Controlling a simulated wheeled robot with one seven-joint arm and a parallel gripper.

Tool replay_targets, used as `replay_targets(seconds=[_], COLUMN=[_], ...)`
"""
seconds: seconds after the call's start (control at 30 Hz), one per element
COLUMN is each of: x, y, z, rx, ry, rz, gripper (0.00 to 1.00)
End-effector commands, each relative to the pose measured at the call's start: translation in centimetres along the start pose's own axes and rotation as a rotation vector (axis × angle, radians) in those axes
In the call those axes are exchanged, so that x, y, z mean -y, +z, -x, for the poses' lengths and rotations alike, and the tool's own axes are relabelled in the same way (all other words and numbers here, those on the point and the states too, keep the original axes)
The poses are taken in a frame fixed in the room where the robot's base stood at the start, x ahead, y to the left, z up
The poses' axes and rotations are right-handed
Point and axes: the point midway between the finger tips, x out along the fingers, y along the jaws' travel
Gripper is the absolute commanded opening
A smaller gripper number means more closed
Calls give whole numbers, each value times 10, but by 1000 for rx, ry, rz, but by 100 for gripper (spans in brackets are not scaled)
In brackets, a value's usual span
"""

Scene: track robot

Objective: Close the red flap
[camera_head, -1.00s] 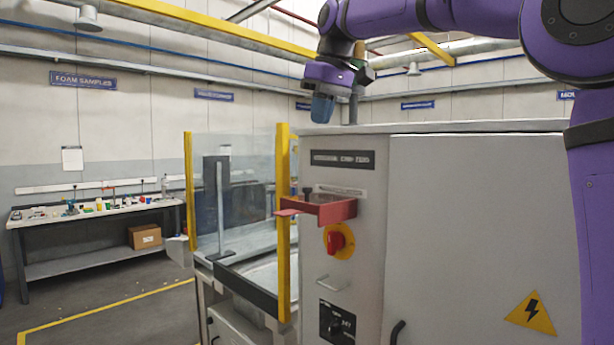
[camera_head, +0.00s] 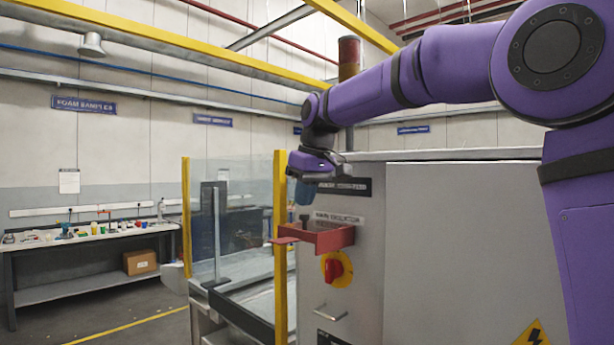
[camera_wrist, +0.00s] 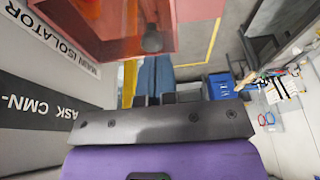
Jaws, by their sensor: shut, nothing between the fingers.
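The red flap (camera_head: 318,236) juts out from the front of the grey cabinet, roughly level, with a thin red plate reaching out to the left. It also shows close up at the top of the wrist view (camera_wrist: 105,28), with a dark round knob (camera_wrist: 152,41) at its right part. My gripper (camera_head: 304,192) points down just above the flap, beside the cabinet face. Its blue fingers (camera_wrist: 155,76) are together and empty. A small gap seems to lie between fingertips and flap, but I cannot tell exactly.
A red rotary switch on a yellow plate (camera_head: 336,268) sits below the flap, with a metal handle (camera_head: 330,312) under it. A yellow post (camera_head: 280,250) and clear guard panel stand close on the left. A workbench (camera_head: 90,237) stands farther left.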

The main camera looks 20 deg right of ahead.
Motion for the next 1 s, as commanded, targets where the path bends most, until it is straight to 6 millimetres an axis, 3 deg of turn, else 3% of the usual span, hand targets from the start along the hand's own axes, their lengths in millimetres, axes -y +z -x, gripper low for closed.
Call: replay_targets(seconds=[0.2, 0.67, 1.0], x=[0, 1, 16], y=[4, 5, 10], z=[-14, -16, -32], rx=[0, -1, 1], ry=[0, 6, 132], rz=[0, 2, 45], gripper=[0, 0, 0])
